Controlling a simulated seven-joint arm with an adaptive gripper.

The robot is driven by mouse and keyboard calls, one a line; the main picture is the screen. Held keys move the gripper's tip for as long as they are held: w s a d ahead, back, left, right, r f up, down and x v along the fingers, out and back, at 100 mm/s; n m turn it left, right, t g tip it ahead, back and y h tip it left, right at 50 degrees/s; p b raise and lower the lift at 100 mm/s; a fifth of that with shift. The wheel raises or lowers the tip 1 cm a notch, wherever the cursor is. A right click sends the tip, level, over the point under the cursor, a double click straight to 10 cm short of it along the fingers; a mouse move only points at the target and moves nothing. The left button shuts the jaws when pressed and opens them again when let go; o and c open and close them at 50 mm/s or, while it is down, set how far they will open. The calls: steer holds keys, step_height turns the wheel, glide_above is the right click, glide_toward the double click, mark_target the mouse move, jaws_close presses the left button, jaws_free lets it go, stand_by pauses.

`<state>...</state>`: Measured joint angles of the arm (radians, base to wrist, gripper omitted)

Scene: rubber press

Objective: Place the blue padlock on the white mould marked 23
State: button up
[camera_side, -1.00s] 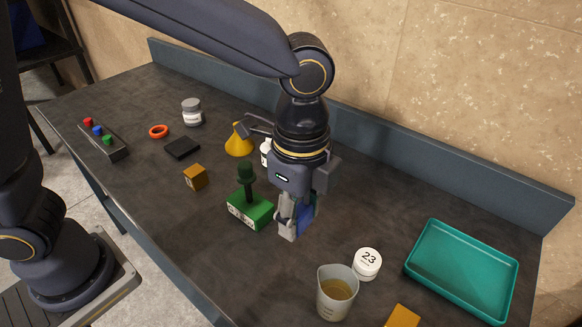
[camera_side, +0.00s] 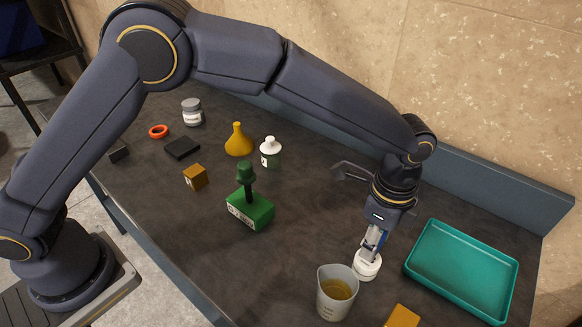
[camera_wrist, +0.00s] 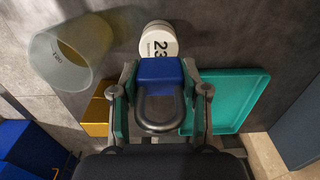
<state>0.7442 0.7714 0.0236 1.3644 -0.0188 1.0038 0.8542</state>
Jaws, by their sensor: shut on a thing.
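The blue padlock (camera_wrist: 160,74), with a dark shackle, is held between the fingers of my gripper (camera_wrist: 161,88) in the wrist view. In the side view my gripper (camera_side: 371,245) points down right over the white mould (camera_side: 367,266), and only a sliver of blue shows between the fingers. The white mould marked 23 also shows in the wrist view (camera_wrist: 158,40), just beyond the padlock. I cannot tell whether the padlock touches the mould.
A beaker of yellowish liquid (camera_side: 336,293) stands close beside the mould, at its lower left. A teal tray (camera_side: 461,312) lies to the right. An orange-yellow block (camera_side: 403,317) is at the front edge. A green stamp (camera_side: 250,210), a white bottle (camera_side: 270,153) and a yellow flask (camera_side: 238,142) stand farther left.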

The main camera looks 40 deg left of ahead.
steer(key=shift+f, duration=1.35)
steer(key=shift+f, duration=0.15)
steer(key=o, duration=1.2)
